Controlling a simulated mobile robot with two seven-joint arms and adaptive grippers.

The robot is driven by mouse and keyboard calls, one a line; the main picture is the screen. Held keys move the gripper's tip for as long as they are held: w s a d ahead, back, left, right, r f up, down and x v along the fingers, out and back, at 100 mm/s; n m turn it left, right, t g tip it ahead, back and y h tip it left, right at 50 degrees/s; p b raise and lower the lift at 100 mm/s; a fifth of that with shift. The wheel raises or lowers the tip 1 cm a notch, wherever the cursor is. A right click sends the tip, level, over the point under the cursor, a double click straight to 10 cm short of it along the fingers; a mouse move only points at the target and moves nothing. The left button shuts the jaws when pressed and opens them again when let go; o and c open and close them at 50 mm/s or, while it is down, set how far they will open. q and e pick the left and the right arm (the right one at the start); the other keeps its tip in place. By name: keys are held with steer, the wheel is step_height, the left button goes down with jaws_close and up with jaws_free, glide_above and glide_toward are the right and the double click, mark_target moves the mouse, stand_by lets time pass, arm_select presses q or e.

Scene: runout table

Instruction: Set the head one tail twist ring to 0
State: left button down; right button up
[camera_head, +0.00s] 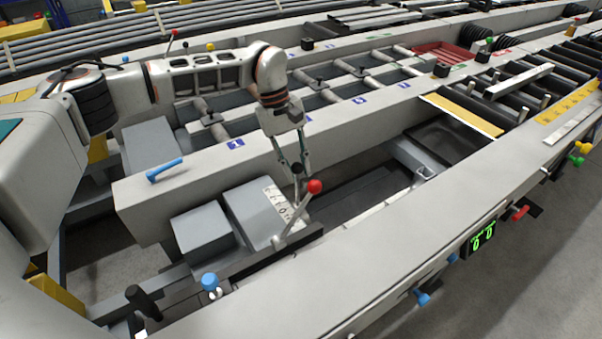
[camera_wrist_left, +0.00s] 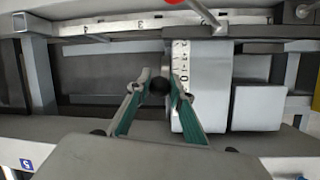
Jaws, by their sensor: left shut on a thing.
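My left gripper (camera_head: 299,163) reaches down from above between two light-grey beams. Its green-lined fingers (camera_wrist_left: 163,84) are shut on a black ball knob (camera_wrist_left: 160,87), which also shows in the head view (camera_head: 297,168). Beside the knob is a grey rounded part, seemingly the twist ring (camera_wrist_left: 205,75), with a white number strip (camera_wrist_left: 181,62) on its edge. The ring also shows in the head view (camera_head: 250,211), with its strip (camera_head: 279,204). Digits including a 0 are on the strip; I cannot tell which is set. My right gripper is not in view.
A red-knobbed lever (camera_head: 314,187) stands close to the gripper. A smaller grey block (camera_head: 202,230) is left of the ring. A blue knob (camera_head: 210,281) and a blue handle (camera_head: 165,170) are nearby. A numbered scale (camera_wrist_left: 120,29) runs across the wrist view.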

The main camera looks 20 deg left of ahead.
arm_select(q)
steer(key=c, duration=1.8)
jaws_free()
steer(key=v, duration=1.2)
